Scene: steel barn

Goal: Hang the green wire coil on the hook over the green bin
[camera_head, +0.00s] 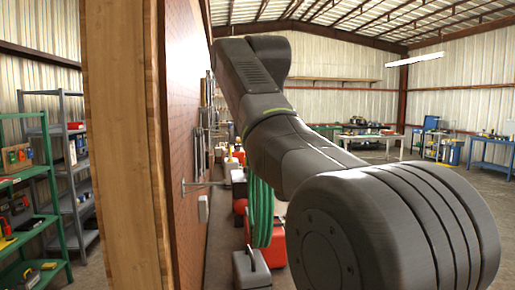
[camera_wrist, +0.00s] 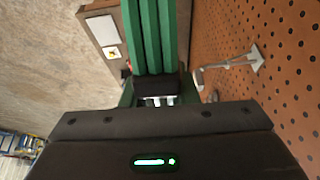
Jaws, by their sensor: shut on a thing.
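The green wire coil (camera_head: 262,214) hangs below my arm in the head view, beside the pegboard wall. In the wrist view the green coil (camera_wrist: 152,38) runs up from the jaws of my gripper (camera_wrist: 156,90), which is shut on it. A metal hook (camera_wrist: 232,64) sticks out from the pegboard to the right of the coil, apart from it. The hook (camera_head: 203,185) also shows in the head view, to the left of the coil. My arm hides the gripper in the head view. I cannot make out the green bin for certain in either view.
The pegboard (camera_head: 185,130) with its wooden edge (camera_head: 122,150) stands close on the left. A grey case (camera_head: 250,270) and red boxes stand below the coil. Green shelving (camera_head: 45,190) is at far left. Workbenches (camera_head: 370,137) stand at the back, with open floor before them.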

